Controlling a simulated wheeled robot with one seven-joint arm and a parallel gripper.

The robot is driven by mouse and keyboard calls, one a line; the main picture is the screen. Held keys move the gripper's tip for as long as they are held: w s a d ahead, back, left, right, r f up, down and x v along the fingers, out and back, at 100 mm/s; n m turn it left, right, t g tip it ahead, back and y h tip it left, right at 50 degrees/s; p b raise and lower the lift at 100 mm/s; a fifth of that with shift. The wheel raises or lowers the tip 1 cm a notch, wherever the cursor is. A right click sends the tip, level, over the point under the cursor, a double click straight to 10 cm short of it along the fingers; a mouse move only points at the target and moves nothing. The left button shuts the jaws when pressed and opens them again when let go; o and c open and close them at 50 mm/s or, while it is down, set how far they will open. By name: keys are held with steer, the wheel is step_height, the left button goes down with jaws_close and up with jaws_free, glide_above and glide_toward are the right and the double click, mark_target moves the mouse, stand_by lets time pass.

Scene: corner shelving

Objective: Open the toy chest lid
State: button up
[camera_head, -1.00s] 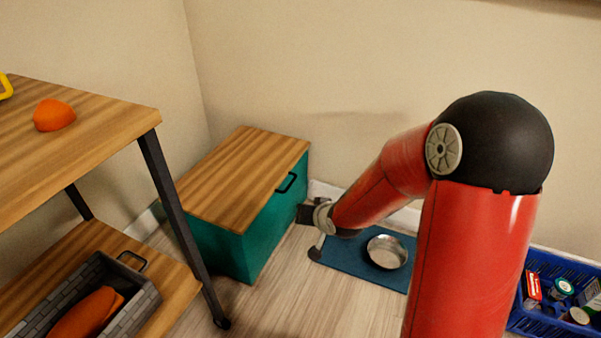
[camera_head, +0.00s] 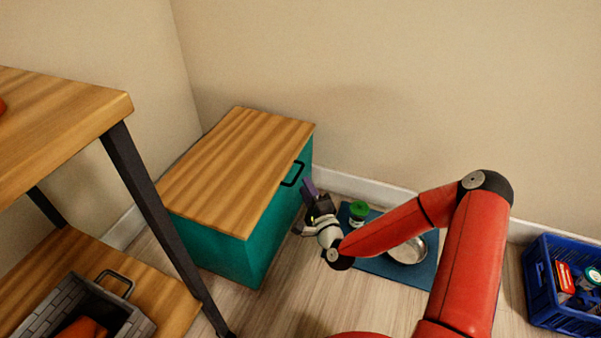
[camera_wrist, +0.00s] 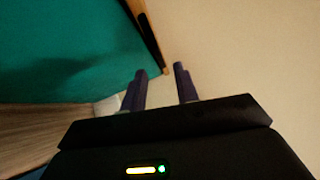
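The toy chest (camera_head: 225,245) is a teal box in the corner with a striped wooden lid (camera_head: 235,165), which lies shut. A black handle (camera_head: 292,174) is on the lid's right edge. My gripper (camera_head: 309,188) is just right of the chest, below and beside the handle, apart from it. In the wrist view my two fingers (camera_wrist: 160,85) are spread with nothing between them. The chest's teal side (camera_wrist: 65,50) and the lid's wooden edge (camera_wrist: 148,35) show just beyond the fingers on the left.
A wooden shelf unit (camera_head: 60,120) with black legs stands at left, a grey basket (camera_head: 45,310) on its lower board. A blue mat (camera_head: 390,265) with a metal bowl (camera_head: 408,250) and green-lidded jar (camera_head: 358,210) lies right of the chest. A blue crate (camera_head: 555,310) stands far right.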

mark_target(299, 173)
steer(key=x, duration=0.6)
steer(key=shift+w+a, duration=0.15)
jaws_close()
